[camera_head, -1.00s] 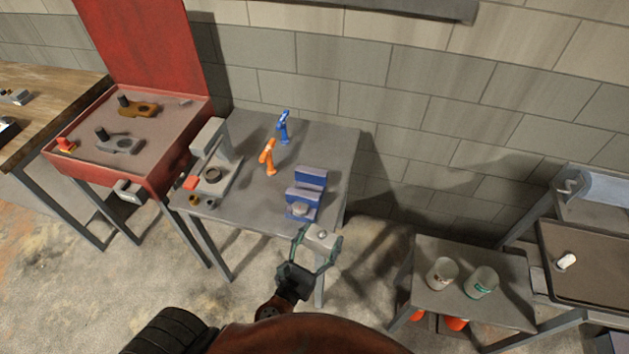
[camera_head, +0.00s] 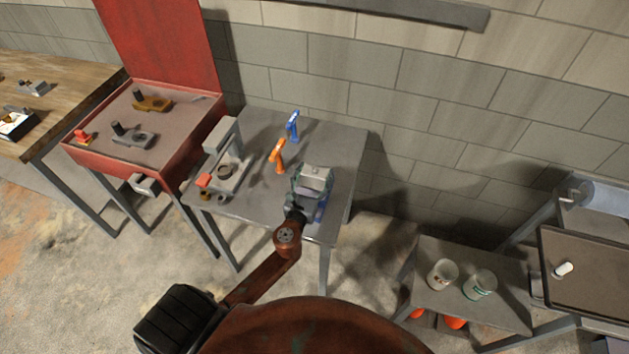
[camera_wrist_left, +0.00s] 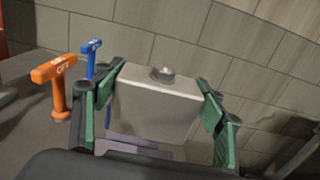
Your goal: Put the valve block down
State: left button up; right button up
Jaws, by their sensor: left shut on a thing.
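The valve block (camera_head: 316,174) is a light grey block with a round fitting on top. It also fills the middle of the left wrist view (camera_wrist_left: 155,105). My left gripper (camera_head: 311,188) is shut on it, with a green finger on each side (camera_wrist_left: 157,112). The block is upright, over the right front part of the grey table (camera_head: 258,206). A blue fixture (camera_head: 321,209) is mostly hidden behind and below the gripper; part of it shows below the block in the wrist view (camera_wrist_left: 130,142). I cannot tell whether block and fixture touch. My right gripper is not in view.
An orange T-handled tool (camera_head: 277,155) and a blue one (camera_head: 292,125) stand left of the block. A grey press-like device (camera_head: 228,172) stands at the table's left. A red tray bench (camera_head: 178,147) is farther left. A low table (camera_head: 455,300) with two cups is right.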

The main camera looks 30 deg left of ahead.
aim_at(315, 174)
pick_arm(q)
jog(key=f, duration=0.1)
jog(key=w+a+f+b, duration=0.1)
jog(key=w+f, duration=0.1)
jog(key=f, duration=0.1)
jog(key=shift+w+a+b, duration=0.25)
jog(key=shift+b, duration=0.15)
jog(key=shift+w+a+f, duration=0.15)
jog(key=shift+w+f, duration=0.1)
jog(key=shift+f, duration=0.1)
jog(key=f+b, duration=0.2)
jog(key=f, duration=0.1)
jog(key=shift+w+a+f+b, duration=0.15)
jog(key=shift+w+f+b, duration=0.1)
jog(key=shift+b, duration=0.1)
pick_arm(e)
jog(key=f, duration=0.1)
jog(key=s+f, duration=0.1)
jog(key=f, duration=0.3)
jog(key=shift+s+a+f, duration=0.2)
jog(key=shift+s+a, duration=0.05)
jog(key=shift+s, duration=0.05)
pick_arm(q)
jog(key=shift+f, duration=0.1)
